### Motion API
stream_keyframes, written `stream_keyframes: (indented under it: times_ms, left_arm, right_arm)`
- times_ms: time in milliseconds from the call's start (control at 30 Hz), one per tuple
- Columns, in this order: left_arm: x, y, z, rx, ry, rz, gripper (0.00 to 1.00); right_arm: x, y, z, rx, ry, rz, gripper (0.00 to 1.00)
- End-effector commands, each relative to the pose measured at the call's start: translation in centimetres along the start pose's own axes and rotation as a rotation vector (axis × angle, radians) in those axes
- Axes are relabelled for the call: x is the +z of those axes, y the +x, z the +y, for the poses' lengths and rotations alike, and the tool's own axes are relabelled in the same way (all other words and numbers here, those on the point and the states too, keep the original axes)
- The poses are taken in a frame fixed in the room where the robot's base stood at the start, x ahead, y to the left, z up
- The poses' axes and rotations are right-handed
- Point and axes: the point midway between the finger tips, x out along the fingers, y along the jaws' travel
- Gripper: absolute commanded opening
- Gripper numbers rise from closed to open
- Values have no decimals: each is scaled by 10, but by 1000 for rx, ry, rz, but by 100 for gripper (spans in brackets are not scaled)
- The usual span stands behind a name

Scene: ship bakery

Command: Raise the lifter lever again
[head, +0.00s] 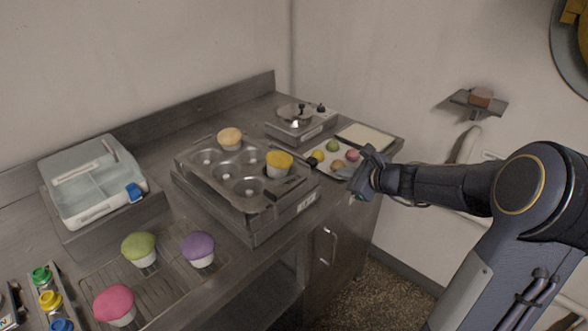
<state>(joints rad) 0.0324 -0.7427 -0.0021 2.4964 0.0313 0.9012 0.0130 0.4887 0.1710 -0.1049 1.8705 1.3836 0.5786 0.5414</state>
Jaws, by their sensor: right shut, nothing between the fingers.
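The lifter is a low metal box (262,228) on the steel counter, with a muffin tin (222,180) on top. A thin dark bar (292,156), which may be the lever, slants behind the yellow cupcake at the box's right end. I cannot tell its position clearly. My right gripper (356,176) is shut and empty, right of the box and apart from it, by the small tray's front edge. My left gripper is out of view.
A scale-like device (296,124) and a pale flat tray (366,139) stand at the back. Green, purple and pink cupcakes (114,304) stand on a wire rack front left. A lidded box (90,185) is at left.

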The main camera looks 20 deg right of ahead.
Motion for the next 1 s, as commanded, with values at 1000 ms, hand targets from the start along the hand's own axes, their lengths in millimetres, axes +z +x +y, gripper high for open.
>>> stream_keyframes:
  times_ms: [1000]
  left_arm:
    - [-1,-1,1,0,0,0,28]
  right_arm:
    - [-3,92,-3,-7,17,3,0]
